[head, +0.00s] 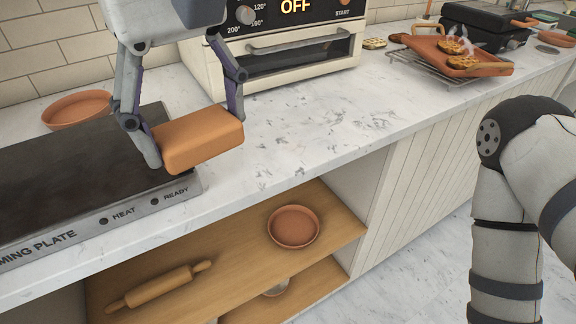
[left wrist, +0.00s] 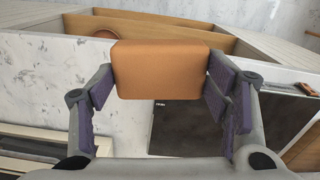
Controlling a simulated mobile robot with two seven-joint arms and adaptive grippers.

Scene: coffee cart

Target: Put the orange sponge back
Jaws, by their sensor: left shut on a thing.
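The orange sponge (head: 198,140) is a rounded block held in my left gripper (head: 192,128). The two fingers press on its opposite ends. In the head view it is above the right end of the dark warming plate (head: 85,165), near the counter's front edge. In the left wrist view the sponge (left wrist: 160,70) sits between the purple finger pads of the gripper (left wrist: 162,82), with the shelves beyond it. My right arm shows at the right of the head view, but its gripper is outside the picture.
An oven (head: 275,45) stands behind the gripper. A terracotta dish (head: 78,109) is behind the warming plate. Shelves below hold a rolling pin (head: 160,285) and a terracotta bowl (head: 293,227). A tray with food (head: 452,58) is at far right. The middle counter (head: 310,130) is clear.

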